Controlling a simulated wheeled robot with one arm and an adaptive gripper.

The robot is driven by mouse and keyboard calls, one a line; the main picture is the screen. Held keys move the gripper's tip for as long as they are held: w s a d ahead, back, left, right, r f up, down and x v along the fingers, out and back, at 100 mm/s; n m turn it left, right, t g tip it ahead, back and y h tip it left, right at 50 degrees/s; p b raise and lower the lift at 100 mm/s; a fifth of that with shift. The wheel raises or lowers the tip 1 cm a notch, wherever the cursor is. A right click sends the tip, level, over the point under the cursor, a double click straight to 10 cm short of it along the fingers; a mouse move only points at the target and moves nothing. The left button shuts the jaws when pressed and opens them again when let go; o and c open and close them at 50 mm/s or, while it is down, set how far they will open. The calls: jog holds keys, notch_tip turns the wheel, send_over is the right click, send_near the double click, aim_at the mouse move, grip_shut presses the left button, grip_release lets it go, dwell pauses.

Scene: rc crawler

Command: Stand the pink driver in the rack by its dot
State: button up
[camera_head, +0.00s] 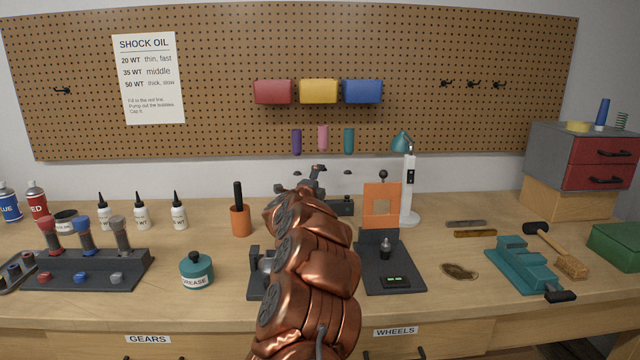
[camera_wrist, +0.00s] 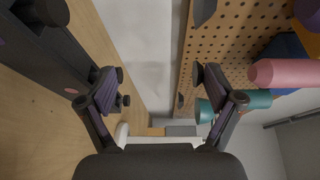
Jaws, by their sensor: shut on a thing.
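The pink driver (camera_head: 323,138) shows as an upright pink handle in front of the lower pegboard, between a purple handle (camera_head: 297,141) and a teal one (camera_head: 348,141). Its pink handle (camera_wrist: 285,73) also shows in the wrist view, right of the right finger. I cannot make out its shaft. My gripper (camera_head: 315,181) is below the handles, over the back of the bench. In the wrist view my gripper (camera_wrist: 159,82) has its fingers well apart, and I cannot make out what they hold.
An orange stand (camera_head: 381,205) and a lamp (camera_head: 409,190) stand right of my arm. An orange cup (camera_head: 240,220) and grease jar (camera_head: 196,272) stand left. Red, yellow and blue bins (camera_head: 318,91) hang above the handles. A teal vise (camera_head: 525,265) is farther right.

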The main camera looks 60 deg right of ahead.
jog(key=o, duration=0.9)
jog(key=shift+c, duration=0.2)
jog(key=v, duration=1.2)
jog(key=shift+w, duration=0.1)
dwell(0.6)
